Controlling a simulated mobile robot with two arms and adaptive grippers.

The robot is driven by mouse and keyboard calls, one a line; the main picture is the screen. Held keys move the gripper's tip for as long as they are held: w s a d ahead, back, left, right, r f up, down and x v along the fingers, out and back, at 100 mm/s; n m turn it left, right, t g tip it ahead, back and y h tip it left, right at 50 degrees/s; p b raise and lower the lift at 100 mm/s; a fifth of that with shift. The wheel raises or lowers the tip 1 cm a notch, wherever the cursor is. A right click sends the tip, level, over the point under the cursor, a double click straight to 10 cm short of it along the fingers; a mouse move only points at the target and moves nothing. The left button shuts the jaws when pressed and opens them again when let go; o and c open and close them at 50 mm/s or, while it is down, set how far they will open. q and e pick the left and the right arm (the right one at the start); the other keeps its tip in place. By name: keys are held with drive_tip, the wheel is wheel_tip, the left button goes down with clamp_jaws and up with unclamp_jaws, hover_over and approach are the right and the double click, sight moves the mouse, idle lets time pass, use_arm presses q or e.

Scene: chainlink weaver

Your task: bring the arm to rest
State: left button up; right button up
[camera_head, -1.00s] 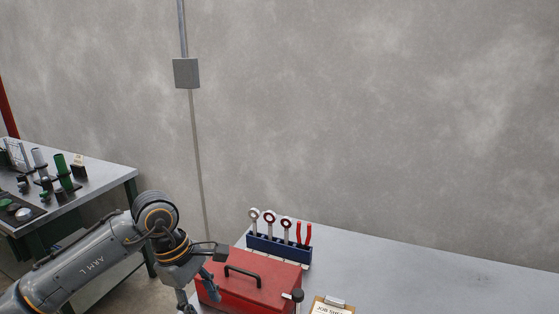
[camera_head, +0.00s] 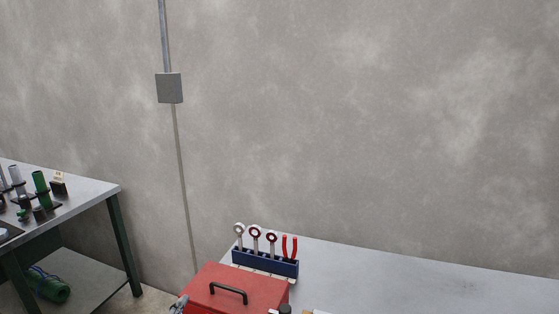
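Most of my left arm is out of view. Only a small grey part of what looks like my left gripper (camera_head: 178,304) shows at the bottom edge, by the left side of the red toolbox (camera_head: 245,283). The frame edge cuts it off, so its fingers cannot be judged. I cannot tell whether it touches the toolbox. My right arm and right gripper are not in view.
A blue tool rack (camera_head: 265,262) with wrenches and red-handled pliers stands behind the toolbox on the grey workbench (camera_head: 420,282). The bench is clear to the right. Another table (camera_head: 95,190) with green and grey parts stands at left.

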use_arm(q)
drive_tip(key=s+a+f+n+g, duration=0.1)
drive_tip(key=s+f+n+g, duration=0.1)
drive_tip(key=s+f, duration=0.1)
drive_tip(key=s+a+f+n+g+y, duration=0.1)
drive_tip(key=s+f+g, duration=0.2)
drive_tip(key=f, duration=0.3)
drive_tip(key=s+a+f+n+g, duration=0.1)
drive_tip(key=s+f+n+g, duration=0.1)
drive_tip(key=s+f, duration=0.2)
drive_tip(key=shift+s+a+f+n, duration=0.3)
drive_tip(key=shift+s+a+f, duration=0.05)
drive_tip(key=shift+s, duration=0.05)
drive_tip(key=s+f+n+g, duration=0.3)
drive_tip(key=s+f+g, duration=0.35)
drive_tip(key=s, duration=0.75)
wheel_tip(320, 180, down, 28)
drive_tip(key=s+g, duration=0.1)
drive_tip(key=s+a+f+g, duration=0.1)
drive_tip(key=s+a+f, duration=0.1)
drive_tip(key=s+f, duration=1.2)
drive_tip(key=shift+s+a+f+m+b, duration=0.3)
drive_tip(key=shift+s+f, duration=0.1)
drive_tip(key=shift+s, duration=0.85)
